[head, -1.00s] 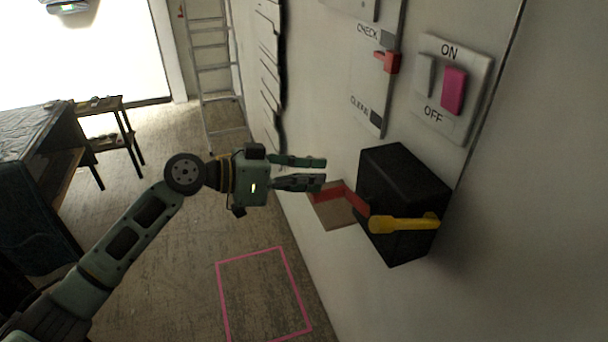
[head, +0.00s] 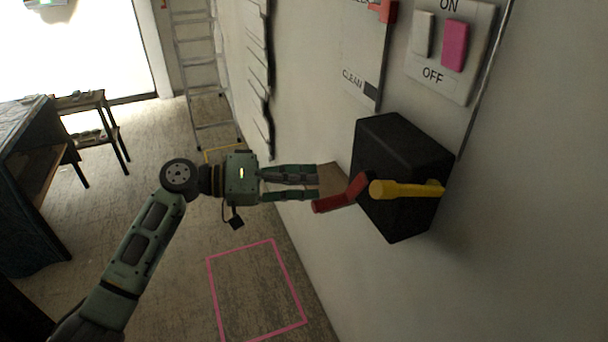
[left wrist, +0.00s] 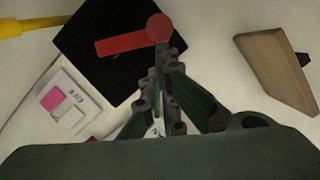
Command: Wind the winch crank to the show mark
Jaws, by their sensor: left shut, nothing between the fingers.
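The winch is a black box (head: 400,145) on the wall, with a red crank (head: 340,196) on its near-left side. The crank's handle sticks out to the left. In the left wrist view the red crank (left wrist: 125,43) lies across the black box (left wrist: 105,75), its round handle end just beyond the fingertips. My left gripper (head: 318,186) is shut and empty, its tips beside the handle; I cannot tell whether they touch. No show mark is legible. My right gripper is out of view.
A switch plate (head: 472,80) with a pink rocker is above the box. A label panel (head: 362,60) with a red slider (head: 384,10) is beside it. A wooden block (left wrist: 272,68) projects from the wall. A pink floor outline (head: 303,310) lies below; a ladder (head: 205,75) stands behind.

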